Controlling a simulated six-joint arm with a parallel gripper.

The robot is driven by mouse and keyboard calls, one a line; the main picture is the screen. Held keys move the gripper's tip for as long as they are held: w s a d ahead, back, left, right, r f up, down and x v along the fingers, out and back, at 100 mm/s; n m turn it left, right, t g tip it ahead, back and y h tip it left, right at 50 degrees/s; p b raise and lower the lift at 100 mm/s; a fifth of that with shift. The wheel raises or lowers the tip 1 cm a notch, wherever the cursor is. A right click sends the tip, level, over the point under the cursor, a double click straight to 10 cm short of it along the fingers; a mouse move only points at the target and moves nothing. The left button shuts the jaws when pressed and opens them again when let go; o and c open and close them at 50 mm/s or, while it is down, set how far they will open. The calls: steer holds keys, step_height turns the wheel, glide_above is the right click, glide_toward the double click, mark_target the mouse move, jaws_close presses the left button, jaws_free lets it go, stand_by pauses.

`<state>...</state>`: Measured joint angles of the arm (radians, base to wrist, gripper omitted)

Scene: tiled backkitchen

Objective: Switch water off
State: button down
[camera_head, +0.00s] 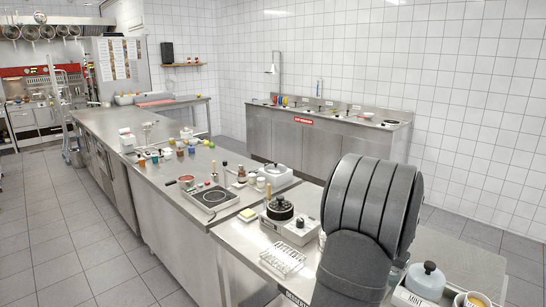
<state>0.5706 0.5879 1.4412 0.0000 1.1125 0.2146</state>
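No tap or water switch can be made out for certain. A tall thin post with a hanging pale head (272,69) stands behind the steel counter unit along the back wall; I cannot tell whether it is a tap or a lamp. No running water can be seen. A large dark grey ribbed part of my arm fills the lower right and hides part of the near counter. My gripper is not in view.
The steel back unit (260,132) bears small coloured items. The long island counter (165,190) holds a hot plate (212,197), bottles and jars. The tiled floor (50,215) at left is clear.

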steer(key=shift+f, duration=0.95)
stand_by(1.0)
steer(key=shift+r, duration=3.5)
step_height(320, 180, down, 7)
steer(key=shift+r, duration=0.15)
